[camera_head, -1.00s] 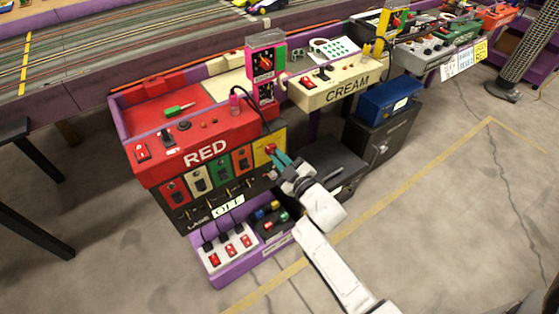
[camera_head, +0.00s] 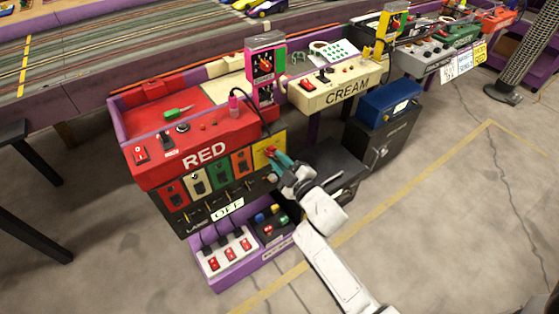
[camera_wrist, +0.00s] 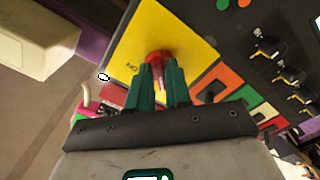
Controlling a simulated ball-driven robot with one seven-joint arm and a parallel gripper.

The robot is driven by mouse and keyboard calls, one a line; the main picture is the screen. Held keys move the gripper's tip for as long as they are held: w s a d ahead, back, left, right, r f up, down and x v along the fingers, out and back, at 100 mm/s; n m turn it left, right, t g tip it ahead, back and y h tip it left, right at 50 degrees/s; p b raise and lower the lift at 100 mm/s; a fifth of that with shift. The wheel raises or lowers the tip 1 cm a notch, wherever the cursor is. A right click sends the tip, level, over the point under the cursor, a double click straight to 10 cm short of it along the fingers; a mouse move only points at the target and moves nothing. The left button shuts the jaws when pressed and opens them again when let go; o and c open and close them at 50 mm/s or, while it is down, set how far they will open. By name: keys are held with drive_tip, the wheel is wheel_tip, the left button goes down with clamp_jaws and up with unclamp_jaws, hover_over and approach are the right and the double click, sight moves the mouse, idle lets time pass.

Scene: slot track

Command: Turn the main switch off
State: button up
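The main switch is a red rotary knob (camera_wrist: 158,57) on a yellow plate (camera_wrist: 185,35), which has small lettering to the left of the knob in the wrist view. In the head view the yellow plate (camera_head: 262,143) is at the right end of the red station's front panel, with the red knob (camera_head: 270,151) on it. My gripper (camera_wrist: 159,72) has its two green fingers on either side of the knob's handle, close against it. My gripper (camera_head: 274,156) also reaches the knob from the right in the head view. The fingers hide part of the knob.
The panel left of the yellow plate has several coloured plates with black switches (camera_head: 220,174). Below are a white power strip (camera_head: 230,252) and a black box with coloured buttons (camera_head: 270,226). A cream control box (camera_head: 338,86) stands behind. The floor at right is open.

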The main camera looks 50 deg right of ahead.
drive_tip(key=shift+o, duration=1.4)
drive_tip(key=p+v, duration=0.1)
drive_tip(key=v, duration=1)
drive_tip(key=shift+w, duration=0.15)
